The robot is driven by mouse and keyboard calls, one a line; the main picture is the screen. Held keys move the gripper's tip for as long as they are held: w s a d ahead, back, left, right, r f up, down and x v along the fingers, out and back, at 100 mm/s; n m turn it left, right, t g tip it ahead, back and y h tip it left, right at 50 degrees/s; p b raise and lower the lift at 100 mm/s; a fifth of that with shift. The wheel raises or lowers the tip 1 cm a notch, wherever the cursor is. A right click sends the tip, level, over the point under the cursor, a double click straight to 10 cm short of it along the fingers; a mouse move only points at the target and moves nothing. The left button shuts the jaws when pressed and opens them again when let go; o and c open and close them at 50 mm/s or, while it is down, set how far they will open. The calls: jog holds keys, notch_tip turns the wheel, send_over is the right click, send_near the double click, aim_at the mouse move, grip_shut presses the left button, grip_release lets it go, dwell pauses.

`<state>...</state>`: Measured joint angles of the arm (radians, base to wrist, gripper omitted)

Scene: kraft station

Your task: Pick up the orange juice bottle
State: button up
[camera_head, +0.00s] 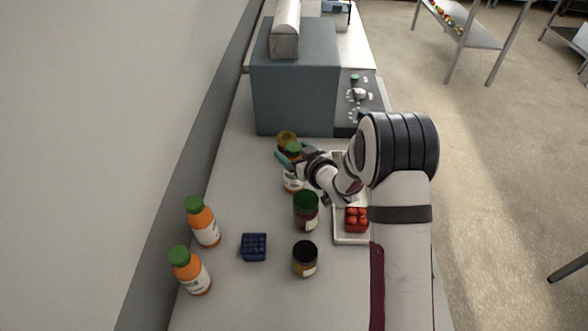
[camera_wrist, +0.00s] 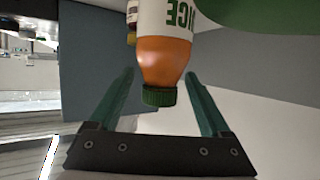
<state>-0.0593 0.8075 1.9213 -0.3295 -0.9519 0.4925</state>
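An orange juice bottle (camera_head: 292,184) with a green cap and white label stands on the counter in front of the blue-grey machine, partly hidden by my gripper (camera_head: 289,157). In the wrist view, the orange juice bottle (camera_wrist: 165,55) appears upside down, its cap between the two teal fingers of my gripper (camera_wrist: 160,76). The fingers are spread, with gaps showing on both sides of the cap. Two more orange bottles with green caps stand at the left, one farther back (camera_head: 204,226) and one nearer (camera_head: 191,275).
A green-lidded jar (camera_head: 305,213) stands just in front of the bottle, and a dark-lidded jar (camera_head: 305,261) nearer. A blue punnet (camera_head: 254,247) lies left of them. A tray (camera_head: 351,239) with red fruit (camera_head: 356,219) is right. The machine (camera_head: 294,95) blocks the back; a wall bounds the left.

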grip_shut()
dwell(0.5)
